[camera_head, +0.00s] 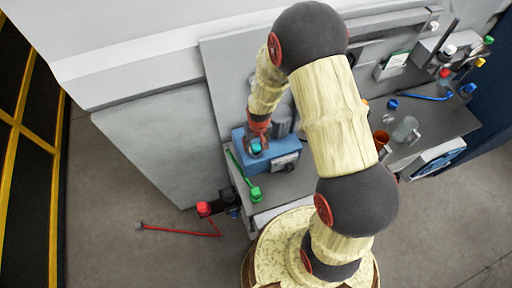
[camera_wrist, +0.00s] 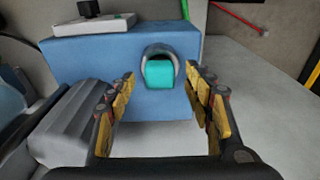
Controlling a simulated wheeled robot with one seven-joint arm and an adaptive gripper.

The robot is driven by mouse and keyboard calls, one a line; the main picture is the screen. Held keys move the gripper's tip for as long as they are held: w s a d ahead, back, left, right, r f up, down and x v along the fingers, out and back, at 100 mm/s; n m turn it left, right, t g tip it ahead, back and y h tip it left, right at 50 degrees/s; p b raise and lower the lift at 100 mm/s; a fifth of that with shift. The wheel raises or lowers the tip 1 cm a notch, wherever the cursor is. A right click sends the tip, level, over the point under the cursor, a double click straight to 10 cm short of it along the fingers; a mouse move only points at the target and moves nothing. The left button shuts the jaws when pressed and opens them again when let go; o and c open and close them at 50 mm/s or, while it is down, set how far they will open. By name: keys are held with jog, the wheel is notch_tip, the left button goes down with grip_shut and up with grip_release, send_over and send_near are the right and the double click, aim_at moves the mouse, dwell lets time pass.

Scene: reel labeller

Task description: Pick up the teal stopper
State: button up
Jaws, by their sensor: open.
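The teal stopper (camera_wrist: 159,73) sits in a round grey socket on the face of a blue box (camera_wrist: 75,62). My gripper (camera_wrist: 160,95) is open and empty in the wrist view. Its two yellow-padded fingers stand on either side of the stopper in the picture, apart from it. In the head view the stopper (camera_head: 256,147) shows as a small teal spot on the blue box (camera_head: 285,151), just below my gripper (camera_head: 257,138).
A green-ended rod (camera_head: 256,193) lies near the blue box. An orange cup (camera_head: 381,138) and a grey mesh cup (camera_head: 405,129) stand at the right. A red lever (camera_head: 180,229) sticks out low at the left.

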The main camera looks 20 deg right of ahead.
jog(key=shift+w+f, duration=0.1)
jog(key=shift+f, duration=0.85)
jog(key=c, duration=0.3)
jog(key=c, duration=1)
